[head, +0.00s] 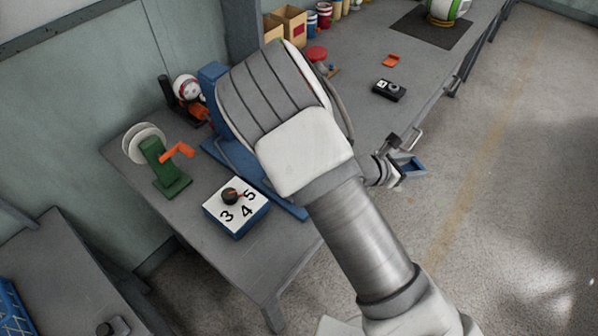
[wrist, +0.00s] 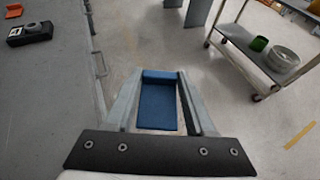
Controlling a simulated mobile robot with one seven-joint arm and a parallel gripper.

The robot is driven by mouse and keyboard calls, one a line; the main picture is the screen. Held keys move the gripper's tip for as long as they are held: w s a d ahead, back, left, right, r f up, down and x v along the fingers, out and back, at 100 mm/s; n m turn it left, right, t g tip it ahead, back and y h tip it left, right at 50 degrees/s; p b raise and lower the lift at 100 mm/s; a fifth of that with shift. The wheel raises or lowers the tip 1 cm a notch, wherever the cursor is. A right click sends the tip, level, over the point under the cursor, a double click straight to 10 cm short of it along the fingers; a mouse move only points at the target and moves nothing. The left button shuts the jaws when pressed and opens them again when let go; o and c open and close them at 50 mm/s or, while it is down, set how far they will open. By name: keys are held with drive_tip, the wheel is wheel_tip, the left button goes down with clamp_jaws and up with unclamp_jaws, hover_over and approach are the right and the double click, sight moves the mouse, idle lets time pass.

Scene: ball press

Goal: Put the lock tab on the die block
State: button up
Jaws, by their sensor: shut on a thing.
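My gripper (head: 408,166) is shut on a blue flat piece with a raised lip at one end. The piece shows at its side in the head view (head: 411,168) and between the fingers in the wrist view (wrist: 158,105). It may be the lock tab. It is held beyond the table's right edge, with floor behind it. I cannot tell which thing is the die block.
My arm hides much of a blue press-like frame (head: 212,75) on the grey table (head: 365,125). A green stand with an orange handle (head: 165,165) and a numbered dial box (head: 236,208) stand at left. A cart (wrist: 235,40) stands on the floor. The table's right part has free room.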

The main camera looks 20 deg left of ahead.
drive_tip(key=w+a+r+n+t+y+b, duration=0.1)
drive_tip(key=w+a+r+n+t+y, duration=0.3)
drive_tip(key=a, duration=0.9)
drive_tip(key=s+a+r+n+g+y+b, duration=0.1)
drive_tip(key=a+r, duration=0.4)
drive_tip(key=a, duration=0.8)
drive_tip(key=s+f, duration=0.2)
drive_tip(key=s, duration=0.1)
drive_tip(key=s+a+f, duration=0.1)
drive_tip(key=s+f, duration=0.1)
drive_tip(key=s, duration=0.1)
drive_tip(key=s+f, duration=0.2)
drive_tip(key=s, duration=0.2)
drive_tip(key=shift+s+a+b, duration=0.1)
drive_tip(key=shift+a+b, duration=0.15)
drive_tip(key=shift+b, duration=0.1)
drive_tip(key=shift+s+f, duration=0.4)
drive_tip(key=shift+s, duration=0.05)
drive_tip(key=shift+f+b, duration=0.3)
drive_tip(key=shift+f, duration=1.55)
drive_tip(key=shift+f, duration=0.1)
drive_tip(key=shift+f, duration=0.15)
drive_tip(key=o, duration=1.3)
drive_tip(key=shift+r, duration=0.2)
